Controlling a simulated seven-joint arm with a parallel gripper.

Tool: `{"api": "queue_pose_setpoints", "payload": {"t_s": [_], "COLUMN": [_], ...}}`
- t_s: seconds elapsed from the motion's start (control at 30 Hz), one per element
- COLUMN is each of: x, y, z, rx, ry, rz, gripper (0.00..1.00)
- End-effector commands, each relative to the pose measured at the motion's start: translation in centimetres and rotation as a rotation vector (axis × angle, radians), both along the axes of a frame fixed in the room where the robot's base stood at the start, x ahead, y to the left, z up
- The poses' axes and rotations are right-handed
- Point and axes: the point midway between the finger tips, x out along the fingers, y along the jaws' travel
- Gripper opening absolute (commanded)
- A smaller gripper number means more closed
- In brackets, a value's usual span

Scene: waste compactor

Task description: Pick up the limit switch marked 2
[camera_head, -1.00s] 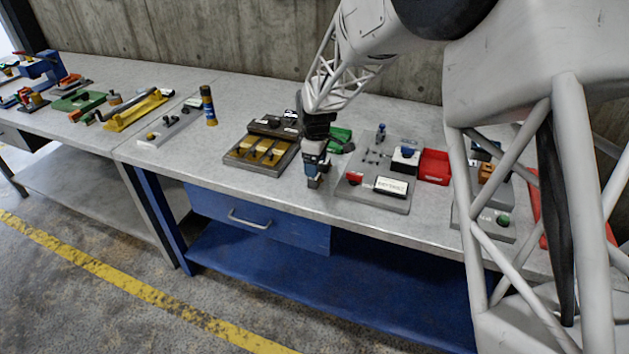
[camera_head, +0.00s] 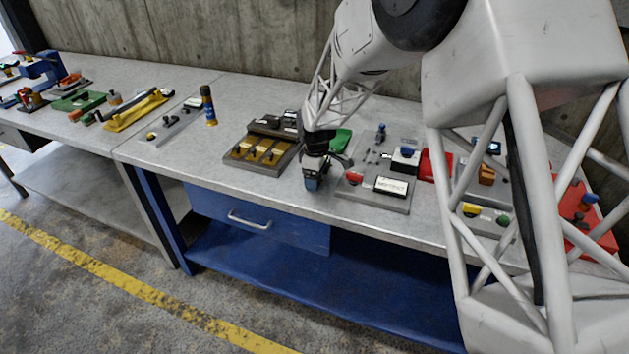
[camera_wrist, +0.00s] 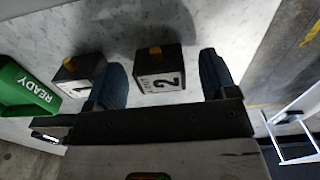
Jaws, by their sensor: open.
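The limit switch marked 2 (camera_wrist: 160,72) is a dark block with a white "2" label and a yellow piece on top. In the wrist view it lies between the two blue fingers of my open gripper (camera_wrist: 164,80), with gaps on both sides. Another dark block (camera_wrist: 82,72) with a yellow piece sits just outside the left finger; its label is partly hidden. In the head view my gripper (camera_head: 313,178) is low over the workbench (camera_head: 230,185), near its front edge. It hides the switch there.
A green tray marked READY (camera_wrist: 25,88) lies left of the blocks; it also shows behind my gripper in the head view (camera_head: 341,138). A dark tray with yellow pieces (camera_head: 235,160) is to the left. A grey panel (camera_head: 370,200) is close on the right.

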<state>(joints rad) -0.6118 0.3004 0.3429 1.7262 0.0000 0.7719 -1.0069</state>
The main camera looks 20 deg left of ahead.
Motion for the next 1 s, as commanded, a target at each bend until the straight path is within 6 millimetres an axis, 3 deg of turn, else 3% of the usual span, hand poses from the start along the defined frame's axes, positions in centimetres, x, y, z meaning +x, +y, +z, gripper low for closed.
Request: {"api": "queue_pose_setpoints", "payload": {"t_s": [0.43, 0.8, 1.0], "x": [0.00, 0.00, 0.01], "y": [0.00, 0.00, 0.00], "z": [0.02, 0.02, 0.04], "rx": [0.000, 0.000, 0.000], "ry": [0.000, 0.000, 0.000], "rz": [0.000, 0.000, 0.000], "gripper": [0.79, 0.24, 0.23]}}
